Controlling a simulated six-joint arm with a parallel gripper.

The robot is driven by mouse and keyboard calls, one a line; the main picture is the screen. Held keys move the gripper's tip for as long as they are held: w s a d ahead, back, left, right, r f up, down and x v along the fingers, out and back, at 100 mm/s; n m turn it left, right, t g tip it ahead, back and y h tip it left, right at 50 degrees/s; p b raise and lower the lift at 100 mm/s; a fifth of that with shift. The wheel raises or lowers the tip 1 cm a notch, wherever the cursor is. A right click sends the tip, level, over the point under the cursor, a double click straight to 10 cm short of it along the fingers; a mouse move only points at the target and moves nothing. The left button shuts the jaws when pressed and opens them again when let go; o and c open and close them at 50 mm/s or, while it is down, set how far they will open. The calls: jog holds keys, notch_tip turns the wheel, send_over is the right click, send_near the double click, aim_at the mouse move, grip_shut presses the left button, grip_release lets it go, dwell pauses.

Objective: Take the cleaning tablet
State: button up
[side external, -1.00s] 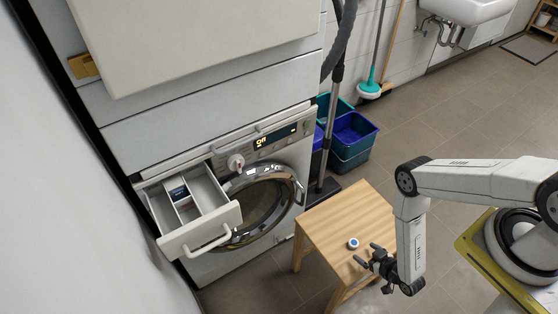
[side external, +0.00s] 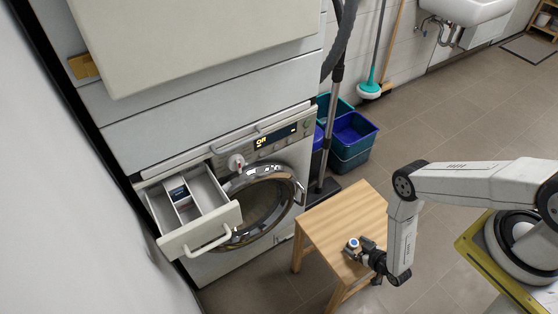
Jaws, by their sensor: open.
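The cleaning tablet (side external: 353,243), small and round with a blue centre and white rim, is on the wooden stool. My gripper (side external: 358,245) is low over the stool top with its fingers around or right beside the tablet. The jaws are open. Part of the tablet is hidden by the fingers, and I cannot tell whether they touch it.
The wooden stool (side external: 338,218) stands in front of the washing machine (side external: 290,168). The machine's detergent drawer (side external: 199,228) is pulled out at the left. Blue buckets (side external: 351,139) stand behind the stool. The far part of the stool top is clear.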

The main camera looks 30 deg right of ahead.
grip_shut()
jog(key=shift+r, duration=0.15)
notch_tip(320, 180, up, 10)
dwell(1.2)
jog(key=shift+f, duration=0.2)
